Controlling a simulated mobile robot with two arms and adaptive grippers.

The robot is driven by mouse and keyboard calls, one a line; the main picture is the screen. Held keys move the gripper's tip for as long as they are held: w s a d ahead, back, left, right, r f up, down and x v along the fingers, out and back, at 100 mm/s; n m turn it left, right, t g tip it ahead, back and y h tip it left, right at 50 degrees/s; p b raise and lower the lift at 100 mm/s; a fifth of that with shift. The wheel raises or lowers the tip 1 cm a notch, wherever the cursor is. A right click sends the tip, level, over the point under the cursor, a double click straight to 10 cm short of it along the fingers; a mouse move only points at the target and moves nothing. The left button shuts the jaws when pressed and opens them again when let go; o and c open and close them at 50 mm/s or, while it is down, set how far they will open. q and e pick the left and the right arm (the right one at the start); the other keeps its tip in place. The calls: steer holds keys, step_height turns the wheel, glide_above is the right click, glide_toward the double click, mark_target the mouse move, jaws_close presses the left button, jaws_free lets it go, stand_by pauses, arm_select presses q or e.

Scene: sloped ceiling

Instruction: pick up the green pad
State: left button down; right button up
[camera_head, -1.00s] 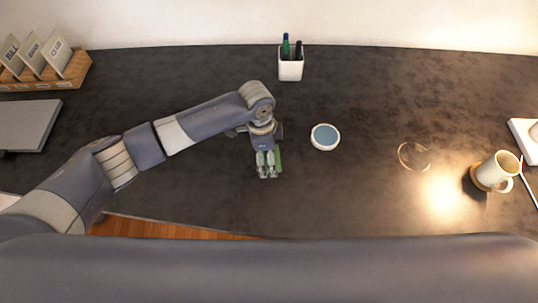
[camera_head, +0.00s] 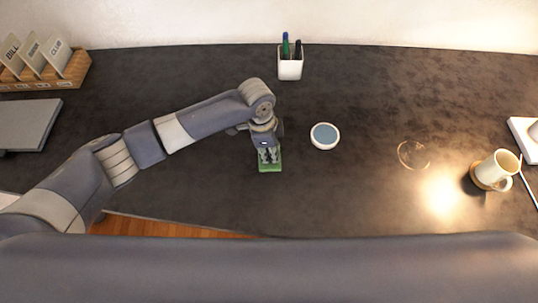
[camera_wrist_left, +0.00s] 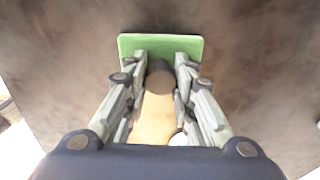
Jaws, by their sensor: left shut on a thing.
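The green pad (camera_head: 270,168) shows at the fingertips of my left gripper (camera_head: 269,157) in the head view, over the dark desk left of centre. In the left wrist view the green pad (camera_wrist_left: 160,42) is a flat rectangle with rounded corners, lying across the far ends of both fingers. My left gripper (camera_wrist_left: 160,65) is shut on it, with the fingers apart by about part of the pad's width. The fingers hide part of the pad. I cannot tell whether the pad touches the desk. My right gripper is not in view.
A small white bowl (camera_head: 325,136) stands just right of the gripper. A white pen cup (camera_head: 290,69) is behind. A clear glass item (camera_head: 413,155) and a mug (camera_head: 495,170) are on the right. A card holder (camera_head: 45,72) and grey laptop-like slab (camera_head: 27,125) are left.

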arm_select(q)
steer(key=shift+s+a+f, duration=0.3)
steer(key=shift+f, duration=0.2)
steer(key=shift+w+r, duration=0.1)
steer(key=shift+r, duration=0.3)
step_height(320, 180, up, 2)
steer(key=shift+w+r+b, duration=0.15)
steer(key=shift+b, duration=0.45)
steer(key=shift+s+d+r, duration=0.25)
steer(key=shift+s+d, duration=0.15)
steer(key=shift+s, duration=0.15)
steer(key=s+d+b, duration=0.1)
steer(key=s+d, duration=0.1)
steer(key=s, duration=0.2)
steer(key=s+d+r+b, duration=0.1)
steer(key=s+d, duration=0.2)
steer(key=s, duration=0.1)
steer(key=s+d+r+b, duration=0.1)
steer(key=s+d, duration=0.2)
steer(key=s, duration=0.1)
steer(key=shift+s+d, duration=0.15)
steer(key=shift+d, duration=0.05)
